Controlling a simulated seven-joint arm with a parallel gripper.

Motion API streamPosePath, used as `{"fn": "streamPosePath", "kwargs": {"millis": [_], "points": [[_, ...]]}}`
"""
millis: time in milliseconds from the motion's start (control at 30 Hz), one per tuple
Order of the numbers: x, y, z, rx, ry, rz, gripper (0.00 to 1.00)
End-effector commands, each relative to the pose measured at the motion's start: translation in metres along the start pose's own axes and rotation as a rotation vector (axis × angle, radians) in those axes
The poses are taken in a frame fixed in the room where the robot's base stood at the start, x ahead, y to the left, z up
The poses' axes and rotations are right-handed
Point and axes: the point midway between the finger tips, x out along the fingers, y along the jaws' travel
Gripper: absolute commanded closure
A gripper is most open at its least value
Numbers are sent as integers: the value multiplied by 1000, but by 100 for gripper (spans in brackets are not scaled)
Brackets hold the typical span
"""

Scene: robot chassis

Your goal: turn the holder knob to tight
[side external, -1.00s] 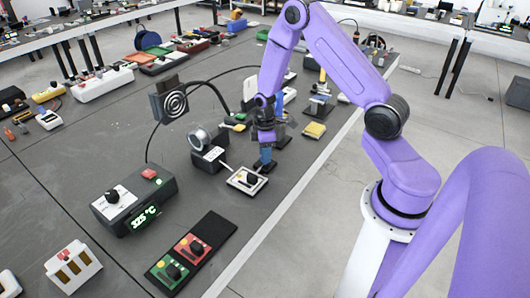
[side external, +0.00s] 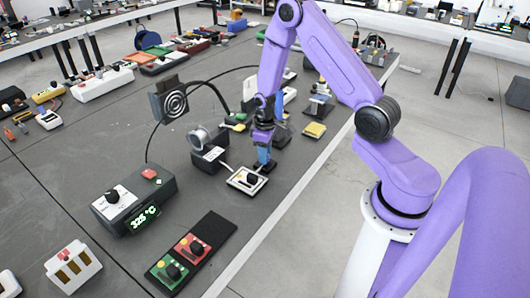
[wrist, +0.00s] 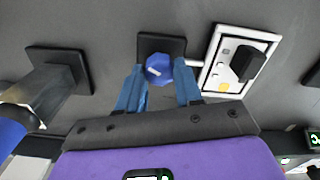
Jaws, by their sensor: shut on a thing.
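A round blue knob (wrist: 159,69) with a white pointer line sits on a small black square base (wrist: 160,43) in the wrist view. My gripper (wrist: 160,88) has its two blue fingers on either side of the knob, shut on it. In the side external view my gripper (side external: 264,160) is low at the table, pointing down just behind a white-framed panel. My fingers hide the knob there. No tight marking is readable in either view.
The white-framed panel (wrist: 213,79) with a black knob (wrist: 247,62) is close right of my fingers. A black block with a grey ring (side external: 200,138) stands to the left. A station reading 325 °C (side external: 134,198) is farther left. A dark post (wrist: 60,75) stands left in the wrist view.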

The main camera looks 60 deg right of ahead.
Motion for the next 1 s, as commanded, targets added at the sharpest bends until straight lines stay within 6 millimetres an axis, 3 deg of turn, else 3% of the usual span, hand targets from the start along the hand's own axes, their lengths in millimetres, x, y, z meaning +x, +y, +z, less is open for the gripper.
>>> {"fn": "streamPosePath", "kwargs": {"millis": [1000], "points": [[-1,0,-1,916,2,0,96]]}}
